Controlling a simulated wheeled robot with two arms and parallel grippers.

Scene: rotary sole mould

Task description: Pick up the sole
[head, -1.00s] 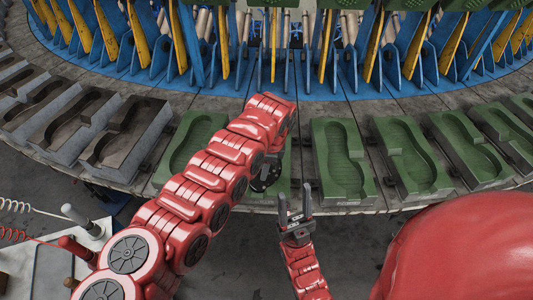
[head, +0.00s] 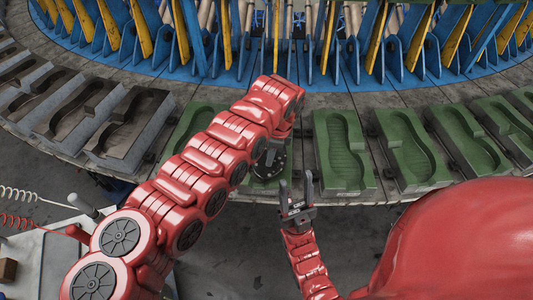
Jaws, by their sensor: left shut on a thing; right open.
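My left arm reaches in from the left, and its dark wrist flange (head: 270,164) is over a green mould near the middle of the ring. Its fingers are hidden below the wrist and arm. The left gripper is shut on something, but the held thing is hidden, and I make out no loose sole. My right gripper (head: 297,190) points up in front of the ring's near edge, with its two dark fingers apart and empty.
Green moulds (head: 343,155) with sole-shaped hollows line the ring to the right. Grey moulds (head: 122,128) with dark hollows stand at left. Blue and yellow uprights (head: 375,40) rise behind. A pale bench (head: 40,255) with coiled hoses is at lower left. Dark floor lies in front.

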